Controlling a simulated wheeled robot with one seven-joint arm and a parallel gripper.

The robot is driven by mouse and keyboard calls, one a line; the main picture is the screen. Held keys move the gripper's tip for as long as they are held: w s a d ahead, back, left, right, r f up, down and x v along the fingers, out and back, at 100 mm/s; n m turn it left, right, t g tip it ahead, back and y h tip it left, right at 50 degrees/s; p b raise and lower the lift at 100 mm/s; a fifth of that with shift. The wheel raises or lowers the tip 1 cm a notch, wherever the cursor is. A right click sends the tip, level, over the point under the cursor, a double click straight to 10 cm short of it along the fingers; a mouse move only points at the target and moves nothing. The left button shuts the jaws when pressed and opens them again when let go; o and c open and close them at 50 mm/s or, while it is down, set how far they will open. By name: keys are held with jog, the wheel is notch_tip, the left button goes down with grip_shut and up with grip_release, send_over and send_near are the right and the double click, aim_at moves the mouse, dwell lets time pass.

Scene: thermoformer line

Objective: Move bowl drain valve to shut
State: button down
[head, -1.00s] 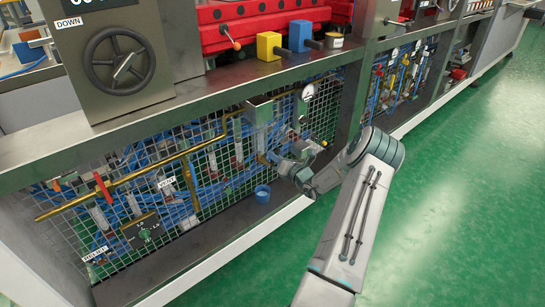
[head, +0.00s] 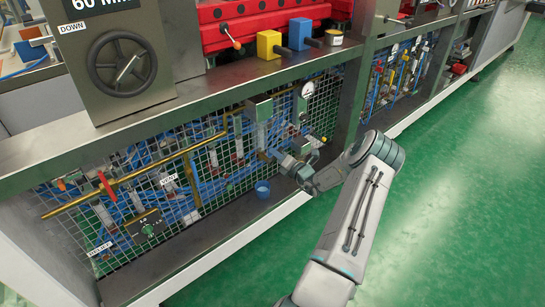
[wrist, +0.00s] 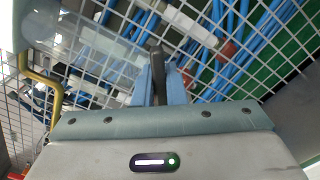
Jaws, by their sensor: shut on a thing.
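My gripper (head: 271,154) reaches in to the blue tubing and wire mesh under the machine, below a grey box (head: 259,108). In the wrist view its two blue-grey fingers (wrist: 158,82) are shut on a dark lever, which I take to be the bowl drain valve (wrist: 156,60). The lever's upper end shows between the fingertips. A clear, rounded bowl-like part (wrist: 55,35) is at the upper left of the wrist view. The valve's body and any marking of its position are hidden or too small to read.
A blue cup (head: 262,189) stands on the lower ledge to the left of my wrist. A brass pipe (head: 130,180) and the mesh lie to the left; a round gauge (head: 308,90) is above. The green floor (head: 460,190) at right is clear.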

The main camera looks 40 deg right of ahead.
jog(key=shift+d+f+m+p, duration=0.2)
jog(key=shift+m+p, duration=0.35)
jog(key=shift+m, duration=0.25)
jog(key=shift+f+m, duration=0.4)
jog(key=shift+m, duration=0.6)
jog(key=m, duration=0.1)
jog(key=f+m+p, duration=0.1)
jog(key=m, duration=0.1)
jog(key=shift+d, duration=0.15)
jog(key=c, duration=1.4)
grip_release()
